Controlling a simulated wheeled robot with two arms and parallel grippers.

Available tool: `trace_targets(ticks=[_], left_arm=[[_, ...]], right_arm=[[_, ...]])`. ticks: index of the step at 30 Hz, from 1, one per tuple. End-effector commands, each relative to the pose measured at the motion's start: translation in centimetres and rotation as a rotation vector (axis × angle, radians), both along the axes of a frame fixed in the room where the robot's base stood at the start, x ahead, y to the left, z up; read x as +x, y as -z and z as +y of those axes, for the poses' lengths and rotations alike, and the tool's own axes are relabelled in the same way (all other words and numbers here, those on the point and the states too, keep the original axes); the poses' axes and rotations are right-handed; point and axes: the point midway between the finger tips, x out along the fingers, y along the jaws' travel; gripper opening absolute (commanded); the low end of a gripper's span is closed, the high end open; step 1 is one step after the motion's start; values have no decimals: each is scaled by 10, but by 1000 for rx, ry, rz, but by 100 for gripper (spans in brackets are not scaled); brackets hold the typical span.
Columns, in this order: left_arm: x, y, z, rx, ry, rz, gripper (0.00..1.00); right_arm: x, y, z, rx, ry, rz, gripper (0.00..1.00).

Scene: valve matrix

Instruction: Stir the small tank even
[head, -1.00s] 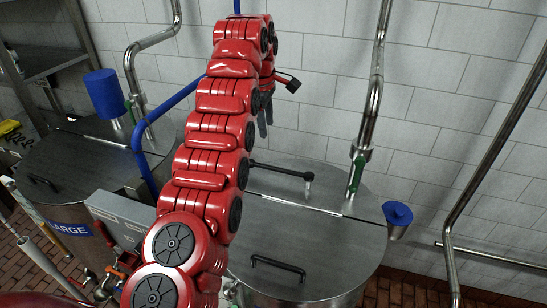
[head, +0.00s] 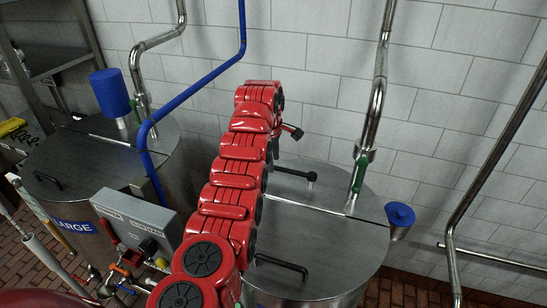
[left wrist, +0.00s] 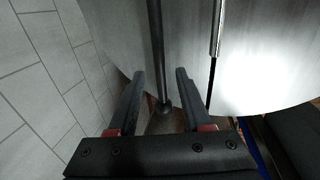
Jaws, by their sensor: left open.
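The small tank (head: 325,235) is the steel tank on the right in the head view, with a flat, split lid. A black stirring bar (head: 292,173) lies over the back of its lid and ends in a small knob. My left gripper (head: 275,148) is at the far end of my red arm, near the bar's left end; its fingers are mostly hidden there. In the left wrist view my left gripper (left wrist: 161,75) is open, and a dark rod (left wrist: 157,45), which looks like this bar, runs between the fingers. I cannot tell whether they touch it. My right gripper is out of view.
The large tank (head: 110,165) stands at the left, with a grey control box (head: 137,222) beside it. A steel pipe (head: 376,100) comes down onto the small lid near a blue cup (head: 399,213). A lid handle (head: 282,265) is at the front. A tiled wall stands behind.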

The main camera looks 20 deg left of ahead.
Motion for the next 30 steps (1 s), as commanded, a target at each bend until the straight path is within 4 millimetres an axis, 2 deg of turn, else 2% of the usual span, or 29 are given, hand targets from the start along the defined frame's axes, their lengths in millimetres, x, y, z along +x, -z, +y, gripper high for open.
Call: trace_targets(ticks=[1, 3, 14, 22, 30], left_arm=[[0, 2, 0, 0, -1, 4, 49], [2, 8, 0, 0, -1, 1, 49], [3, 16, 0, 0, -1, -2, 49], [3, 16, 0, 0, -1, -1, 1], [3, 16, 0, 0, -1, -1, 0]], right_arm=[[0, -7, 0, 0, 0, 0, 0], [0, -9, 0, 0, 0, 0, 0], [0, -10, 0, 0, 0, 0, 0], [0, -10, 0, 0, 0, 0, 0], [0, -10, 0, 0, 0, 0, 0]])
